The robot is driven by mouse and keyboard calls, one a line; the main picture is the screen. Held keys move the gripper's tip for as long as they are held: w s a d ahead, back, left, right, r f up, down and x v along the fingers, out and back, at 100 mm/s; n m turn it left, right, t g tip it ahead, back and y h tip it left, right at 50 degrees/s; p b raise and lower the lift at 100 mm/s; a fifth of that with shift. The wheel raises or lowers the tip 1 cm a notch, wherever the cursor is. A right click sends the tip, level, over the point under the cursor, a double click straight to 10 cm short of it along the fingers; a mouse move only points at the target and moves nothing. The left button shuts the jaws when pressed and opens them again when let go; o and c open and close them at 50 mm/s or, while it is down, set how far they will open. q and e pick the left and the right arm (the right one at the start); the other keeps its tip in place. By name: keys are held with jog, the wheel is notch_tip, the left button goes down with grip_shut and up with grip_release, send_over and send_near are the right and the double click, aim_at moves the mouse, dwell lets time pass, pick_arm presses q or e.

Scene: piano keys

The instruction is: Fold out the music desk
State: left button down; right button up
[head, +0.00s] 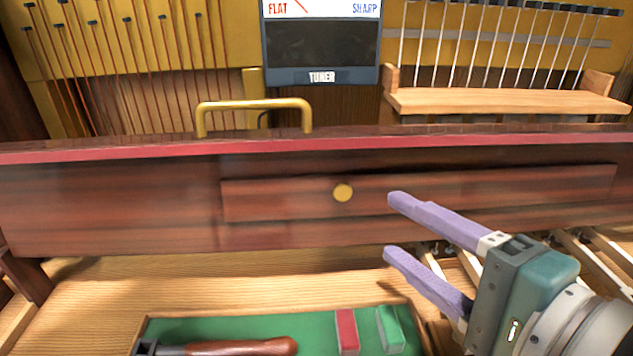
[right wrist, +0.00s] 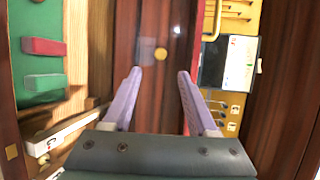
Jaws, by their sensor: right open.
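The music desk (head: 480,192) is a long dark-wood panel lying flat against the front of a wooden board, with a round brass knob (head: 343,193) near its left part. My right gripper (head: 390,225) is open and empty, with lilac fingers pointing left towards the knob. Its fingertips are apart from the knob, to its right in the head view. In the right wrist view the knob (right wrist: 161,54) shows beyond the gap between the fingers (right wrist: 159,72). My left gripper is not in view.
A brass handle (head: 255,104) stands on the board's red-edged top. Behind are a tuner (head: 321,76) and a wooden ledge (head: 500,101) below strings. A green-lined tray (head: 310,332) with a wood-handled tool (head: 240,347) lies below. Bare wood (head: 180,285) is free at left.

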aim_at(345, 193)
jog(key=b+x, duration=0.1)
jog(key=x, duration=0.8)
jog(key=shift+w, duration=0.25)
grip_shut()
